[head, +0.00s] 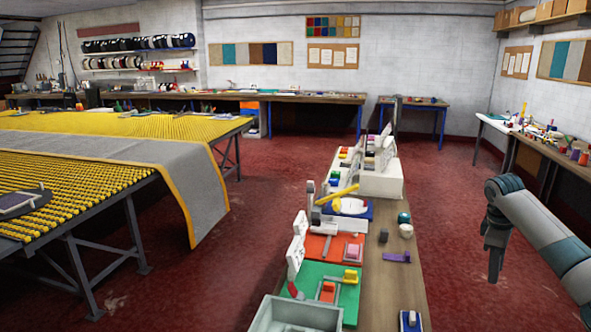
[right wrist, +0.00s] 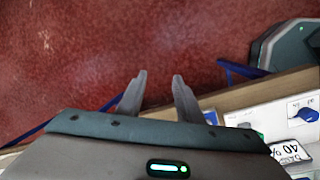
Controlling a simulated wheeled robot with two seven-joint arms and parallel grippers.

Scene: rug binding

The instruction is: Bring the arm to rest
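My right arm (head: 545,235) comes in from the right in the head view. Its gripper (head: 494,262) hangs pointing down over the red floor, to the right of the narrow workbench and apart from it. In the right wrist view the two fingers of the right gripper (right wrist: 157,80) stand apart with nothing between them, with red floor beyond. My left gripper is not in the head view.
A narrow wooden bench (head: 385,285) with coloured boards and tools runs up the middle. A roller table (head: 75,190) with a grey, yellow-edged rug (head: 170,155) stands at left. Red floor (head: 445,190) between is clear.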

